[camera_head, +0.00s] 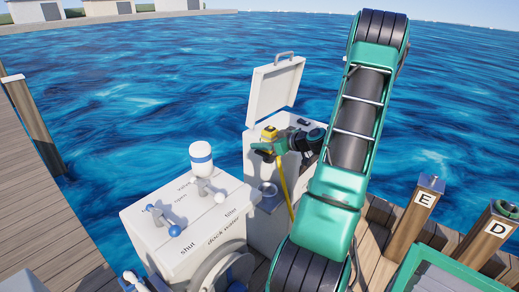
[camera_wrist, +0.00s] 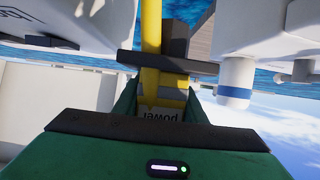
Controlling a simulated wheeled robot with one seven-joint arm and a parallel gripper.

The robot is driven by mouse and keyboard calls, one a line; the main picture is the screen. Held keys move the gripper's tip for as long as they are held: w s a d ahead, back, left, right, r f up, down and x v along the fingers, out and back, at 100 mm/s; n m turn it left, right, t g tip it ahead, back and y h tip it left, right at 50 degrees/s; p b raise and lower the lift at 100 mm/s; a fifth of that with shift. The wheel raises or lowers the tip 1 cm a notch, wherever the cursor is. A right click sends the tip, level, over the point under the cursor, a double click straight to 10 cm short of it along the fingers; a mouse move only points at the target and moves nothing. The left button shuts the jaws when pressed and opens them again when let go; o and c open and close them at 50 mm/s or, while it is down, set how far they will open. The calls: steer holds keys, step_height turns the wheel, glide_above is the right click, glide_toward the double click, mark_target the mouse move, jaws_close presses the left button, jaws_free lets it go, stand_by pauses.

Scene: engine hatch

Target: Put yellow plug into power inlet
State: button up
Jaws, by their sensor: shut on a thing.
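My gripper (camera_head: 265,148) is shut on the yellow plug (camera_head: 269,132) above the white cabinet with the raised lid. The plug's yellow top shows above the green fingers, and its yellow cable (camera_head: 285,188) hangs down the cabinet's front. In the wrist view, yellow (camera_wrist: 151,45) runs between the dark fingertips. I cannot tell whether the plug touches the cabinet.
The white lid (camera_head: 275,88) stands open behind my gripper. A white dock water box (camera_head: 185,225) with blue-tipped valve handles and a blue-banded white cylinder (camera_head: 201,158) stands to the left. Wooden posts (camera_head: 413,213) marked E and D are at the right. Open water lies behind.

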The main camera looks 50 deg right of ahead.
mark_target(268, 135)
steer(key=shift+r, duration=3.3)
